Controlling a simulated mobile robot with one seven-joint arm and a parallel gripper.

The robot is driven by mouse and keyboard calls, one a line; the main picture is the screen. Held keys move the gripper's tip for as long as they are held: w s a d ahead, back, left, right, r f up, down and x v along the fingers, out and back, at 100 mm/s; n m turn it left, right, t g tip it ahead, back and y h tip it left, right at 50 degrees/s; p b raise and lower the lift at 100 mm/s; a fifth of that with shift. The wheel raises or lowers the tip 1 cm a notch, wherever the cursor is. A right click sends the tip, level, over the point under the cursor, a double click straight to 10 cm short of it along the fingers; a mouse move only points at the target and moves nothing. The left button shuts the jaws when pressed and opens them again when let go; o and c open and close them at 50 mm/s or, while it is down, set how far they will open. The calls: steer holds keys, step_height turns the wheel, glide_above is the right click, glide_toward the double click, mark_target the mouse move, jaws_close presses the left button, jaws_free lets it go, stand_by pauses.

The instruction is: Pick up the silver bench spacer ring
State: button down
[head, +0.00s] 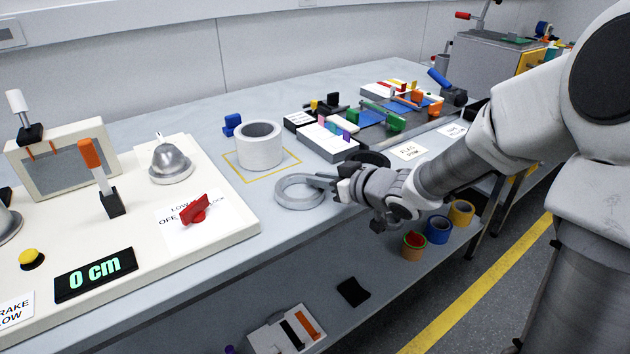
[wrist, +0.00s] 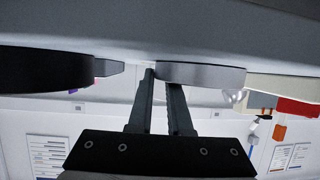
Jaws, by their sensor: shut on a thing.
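The silver bench spacer ring (head: 293,203) is a flat, wide ring near the front edge of the bench, in front of the white cylinder. My gripper (head: 322,180) reaches it from the right, and its fingers are shut on the ring's right side. In the wrist view, which looks upside down, the two dark fingers (wrist: 161,82) meet the end of the silver ring (wrist: 203,75). The ring looks level and close against the bench top; I cannot tell if there is a gap under it. The inner finger contact is partly hidden.
A white cylinder (head: 259,147) stands in a yellow outline behind the ring. A dark round object (head: 368,159) is just behind my gripper. The cream panel (head: 245,226) with a red knob (head: 195,209) lies to the left. Trays of coloured parts (head: 330,138) stand farther back.

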steer(key=r+p, duration=0.2)
steer(key=d+r+p, duration=0.1)
steer(key=r, duration=0.2)
steer(key=shift+r+p, duration=0.1)
steer(key=shift+p, duration=0.3)
steer(key=s+d+r+p, duration=0.3)
steer(key=d+r+p, duration=0.2)
steer(key=d, duration=0.5)
steer(key=shift+d+r+p, duration=0.15)
steer(key=shift+r+p, duration=0.25)
steer(key=c, duration=1.4)
jaws_free()
jaws_close()
